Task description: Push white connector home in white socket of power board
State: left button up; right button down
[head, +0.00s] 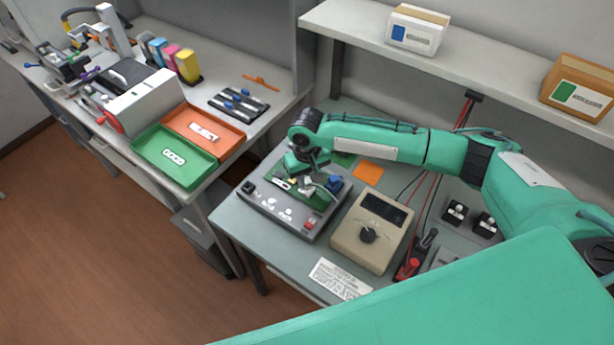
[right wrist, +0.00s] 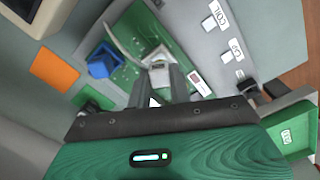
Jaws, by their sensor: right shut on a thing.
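The power board (right wrist: 128,72) is a green circuit board on the grey test fixture (head: 262,205). My right gripper (head: 308,178) reaches down over the board. In the right wrist view its fingers (right wrist: 168,88) are shut on the white connector (right wrist: 158,66), which has a pale cable (right wrist: 118,44) running off to the upper left. The connector is at the white socket (right wrist: 155,52) on the board. I cannot tell how deep it sits, because the fingers hide part of it. My left gripper is not in view.
A blue component (right wrist: 103,62) stands on the board close to the connector. A beige meter (head: 372,230) stands right of the fixture. An orange card (head: 368,172) lies behind. Green (head: 152,172) and orange (head: 228,148) trays are on the left bench.

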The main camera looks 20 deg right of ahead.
jog(key=shift+f, duration=0.85)
dwell(0.6)
jog(key=c, duration=1.2)
grip_release()
jog(key=shift+r, duration=0.15)
notch_tip(320, 180, up, 14)
jog(key=b, duration=0.3)
jog(key=shift+f, duration=0.2)
